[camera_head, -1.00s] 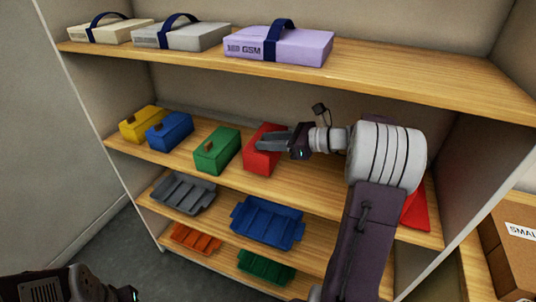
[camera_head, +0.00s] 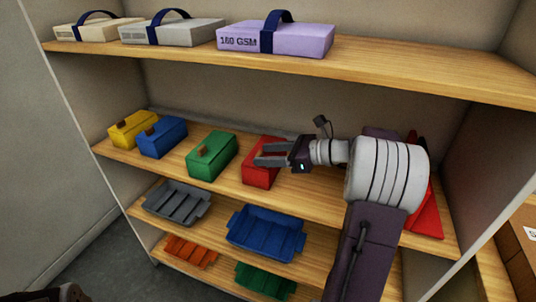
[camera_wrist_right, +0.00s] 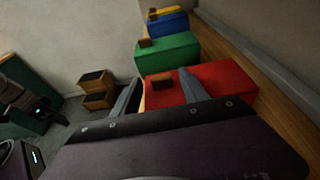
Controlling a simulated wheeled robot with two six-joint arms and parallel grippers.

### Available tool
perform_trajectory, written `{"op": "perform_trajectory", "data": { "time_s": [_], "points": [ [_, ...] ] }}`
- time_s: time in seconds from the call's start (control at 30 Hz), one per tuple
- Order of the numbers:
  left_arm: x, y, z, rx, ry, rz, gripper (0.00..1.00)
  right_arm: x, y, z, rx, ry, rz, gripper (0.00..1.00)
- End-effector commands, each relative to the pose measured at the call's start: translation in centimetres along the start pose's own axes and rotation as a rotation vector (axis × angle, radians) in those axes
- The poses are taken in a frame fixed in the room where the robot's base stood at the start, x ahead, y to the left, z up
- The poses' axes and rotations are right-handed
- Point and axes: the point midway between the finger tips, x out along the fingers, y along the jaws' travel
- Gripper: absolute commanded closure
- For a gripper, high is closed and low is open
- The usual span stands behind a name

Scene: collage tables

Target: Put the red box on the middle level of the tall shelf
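The red box (camera_head: 262,172) sits on the shelf level below the top one, to the right of the green box. In the right wrist view the red box (camera_wrist_right: 215,85) shows a brown tab on its near face. My right gripper (camera_head: 262,154) is at the red box, its two fingers apart. In the right wrist view the fingers (camera_wrist_right: 158,92) are spread, with the tab showing between them. Whether they touch the box is not clear. The shelf level (camera_head: 230,185) is light wood. My left gripper does not show clearly; only a dark piece shows at the bottom left.
Yellow (camera_head: 131,128), blue (camera_head: 163,137) and green (camera_head: 210,156) boxes stand left of the red box. A red object (camera_head: 428,215) lies behind my right arm. Packs such as the lilac one (camera_head: 290,38) are on the top level. Trays (camera_head: 266,230) fill lower levels.

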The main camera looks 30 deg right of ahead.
Motion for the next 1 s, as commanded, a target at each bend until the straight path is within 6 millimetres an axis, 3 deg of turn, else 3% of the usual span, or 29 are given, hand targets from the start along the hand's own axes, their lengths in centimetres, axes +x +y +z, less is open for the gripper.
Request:
{"op": "perform_trajectory", "data": {
  "time_s": [0.17, 0.4, 0.53, 0.7, 1.0],
  "points": [
    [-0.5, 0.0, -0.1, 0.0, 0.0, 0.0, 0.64, -2.1, -0.1, 0.2, -0.001, 0.0, -0.005, 0.48],
    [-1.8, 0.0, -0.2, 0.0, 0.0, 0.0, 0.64, -8.3, -0.2, 0.2, 0.0, 0.0, -0.006, 0.48],
    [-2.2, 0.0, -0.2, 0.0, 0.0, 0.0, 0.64, -10.7, -0.1, 0.2, -0.001, 0.0, -0.004, 0.48],
    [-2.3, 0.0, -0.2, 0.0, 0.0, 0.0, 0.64, -11.9, 0.0, 0.1, -0.001, -0.001, 0.0, 0.48],
    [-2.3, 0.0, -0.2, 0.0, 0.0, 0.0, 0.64, -12.0, 0.0, 0.0, -0.001, -0.001, 0.0, 0.48]
  ]
}}
